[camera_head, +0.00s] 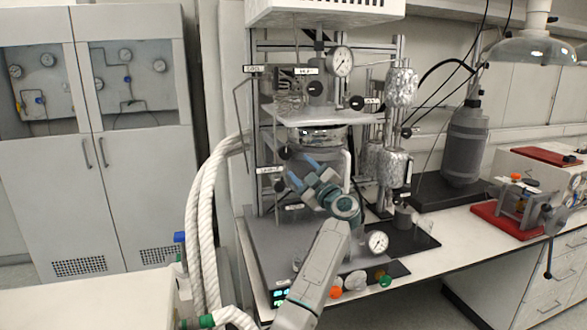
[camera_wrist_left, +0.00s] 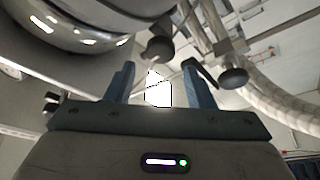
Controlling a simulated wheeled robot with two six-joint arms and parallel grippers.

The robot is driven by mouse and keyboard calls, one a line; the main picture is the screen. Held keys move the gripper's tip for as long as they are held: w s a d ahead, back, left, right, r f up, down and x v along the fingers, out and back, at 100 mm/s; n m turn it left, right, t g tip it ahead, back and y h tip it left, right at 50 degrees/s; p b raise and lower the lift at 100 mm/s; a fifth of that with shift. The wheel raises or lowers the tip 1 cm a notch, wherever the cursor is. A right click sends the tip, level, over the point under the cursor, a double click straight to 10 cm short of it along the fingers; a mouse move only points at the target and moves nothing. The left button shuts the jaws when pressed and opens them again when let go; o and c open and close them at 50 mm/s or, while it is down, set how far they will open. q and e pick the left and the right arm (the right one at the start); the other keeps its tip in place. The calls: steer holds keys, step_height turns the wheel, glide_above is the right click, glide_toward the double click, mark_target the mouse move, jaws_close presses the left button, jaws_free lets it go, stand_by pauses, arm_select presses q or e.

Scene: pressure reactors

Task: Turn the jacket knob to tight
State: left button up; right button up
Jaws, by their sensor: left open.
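The reactor stand holds several dark round knobs. One knob (camera_head: 283,152) sits left of the steel vessel (camera_head: 316,140), and another knob (camera_head: 280,186) sits lower, below a small white label (camera_head: 269,169). I cannot read which label names the jacket. My left gripper (camera_head: 303,173) is in front of the vessel, its blue fingers apart and pointing toward these two knobs. A dark knob (camera_wrist_left: 158,48) is beyond the gap and a second knob (camera_wrist_left: 233,78) is right of the right finger. My right gripper is out of view.
Foil-wrapped cylinders (camera_head: 401,87) and a pressure gauge (camera_head: 341,61) crowd the stand's upper right. White corrugated hoses (camera_head: 207,220) run along its left. A small gauge (camera_head: 378,242) is right of my forearm. A grey bottle (camera_head: 465,145) stands farther right.

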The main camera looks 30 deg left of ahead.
arm_select(q)
steer(key=b+v, duration=0.1)
steer(key=v, duration=0.3)
stand_by(0.5)
